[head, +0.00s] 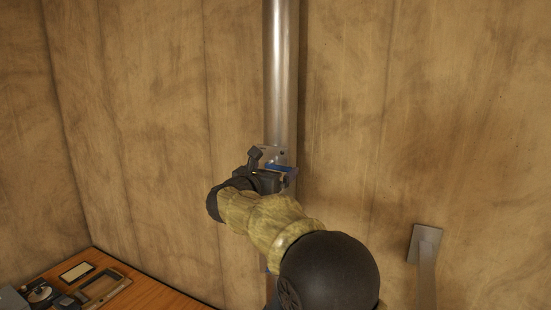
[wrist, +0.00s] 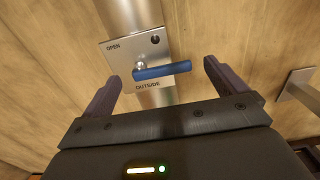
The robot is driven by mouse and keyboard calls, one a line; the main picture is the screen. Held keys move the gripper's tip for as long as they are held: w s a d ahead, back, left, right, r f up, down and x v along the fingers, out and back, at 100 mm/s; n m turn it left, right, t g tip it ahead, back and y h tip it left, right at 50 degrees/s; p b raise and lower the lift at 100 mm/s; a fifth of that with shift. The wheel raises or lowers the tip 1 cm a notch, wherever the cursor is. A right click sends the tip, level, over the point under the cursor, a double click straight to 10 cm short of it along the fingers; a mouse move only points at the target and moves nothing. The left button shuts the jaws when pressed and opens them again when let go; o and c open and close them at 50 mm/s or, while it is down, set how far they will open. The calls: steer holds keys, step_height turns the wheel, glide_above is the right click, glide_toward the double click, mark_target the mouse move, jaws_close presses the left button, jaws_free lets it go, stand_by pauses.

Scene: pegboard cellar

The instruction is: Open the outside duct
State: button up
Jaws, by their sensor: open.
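A steel duct pipe (head: 281,75) runs down the wooden wall in the head view, and it also shows at the top of the wrist view (wrist: 120,15). A metal plate (wrist: 118,54) on it reads "OPEN" at its upper left and "OUTSIDE" below. A blue lever handle (wrist: 163,72) lies nearly level across the plate, from a pivot at its left end. My gripper (wrist: 157,78) is open, with one finger on each side of the handle. It does not grip the handle. In the head view my arm hides most of the plate, and a bit of the blue handle (head: 285,168) shows.
A wooden desk (head: 140,285) with a frame and small items stands at the lower left. A grey metal bracket or lever (head: 426,250) is on the wall at right; it also shows in the wrist view (wrist: 299,90).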

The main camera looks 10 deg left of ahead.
mark_target(279, 167)
steer(key=shift+p+x, duration=0.45)
steer(key=shift+x, duration=0.85)
steer(key=c, duration=1.3)
